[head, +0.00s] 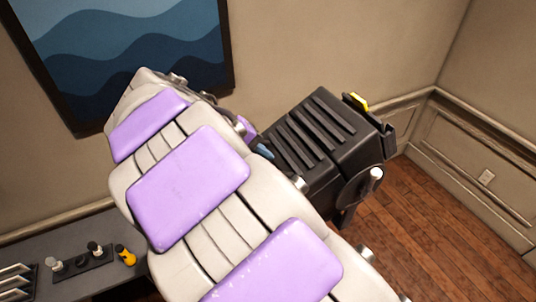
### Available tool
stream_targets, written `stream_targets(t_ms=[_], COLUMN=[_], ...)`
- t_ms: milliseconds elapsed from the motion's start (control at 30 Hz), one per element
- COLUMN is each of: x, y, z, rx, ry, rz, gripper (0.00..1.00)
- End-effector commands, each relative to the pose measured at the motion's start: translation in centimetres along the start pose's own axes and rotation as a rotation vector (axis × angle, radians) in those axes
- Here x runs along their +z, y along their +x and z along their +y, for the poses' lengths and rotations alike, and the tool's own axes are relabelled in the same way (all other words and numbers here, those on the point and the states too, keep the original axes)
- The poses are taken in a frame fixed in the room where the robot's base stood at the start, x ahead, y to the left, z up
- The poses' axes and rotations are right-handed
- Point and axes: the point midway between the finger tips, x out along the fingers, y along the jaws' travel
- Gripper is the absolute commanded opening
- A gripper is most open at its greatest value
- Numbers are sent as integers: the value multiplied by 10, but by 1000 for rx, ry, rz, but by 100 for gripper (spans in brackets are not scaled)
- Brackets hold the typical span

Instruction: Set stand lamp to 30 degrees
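No stand lamp can be made out in the head view. No gripper fingers can be picked out, so I cannot see my gripper or anything held in it. A large cream shape with purple pads fills the middle of the view and hides much of what lies behind it. I cannot tell whether this shape is part of my own body.
A framed wave picture (80,48) hangs above. Open wooden floor (425,230) lies at right, before panelled walls.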

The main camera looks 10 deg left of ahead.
Motion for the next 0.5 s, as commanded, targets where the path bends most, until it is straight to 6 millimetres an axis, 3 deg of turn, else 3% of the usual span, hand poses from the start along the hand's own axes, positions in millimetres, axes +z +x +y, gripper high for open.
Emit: stream_targets(t_ms=[400,433,500], x=[-3,-3,-3], y=[-3,-3,-2], z=[-2,-2,-2], rx=[-1,-1,-1], ry=[-1,-1,-1], rz=[16,16,14], gripper=[0,20,26])
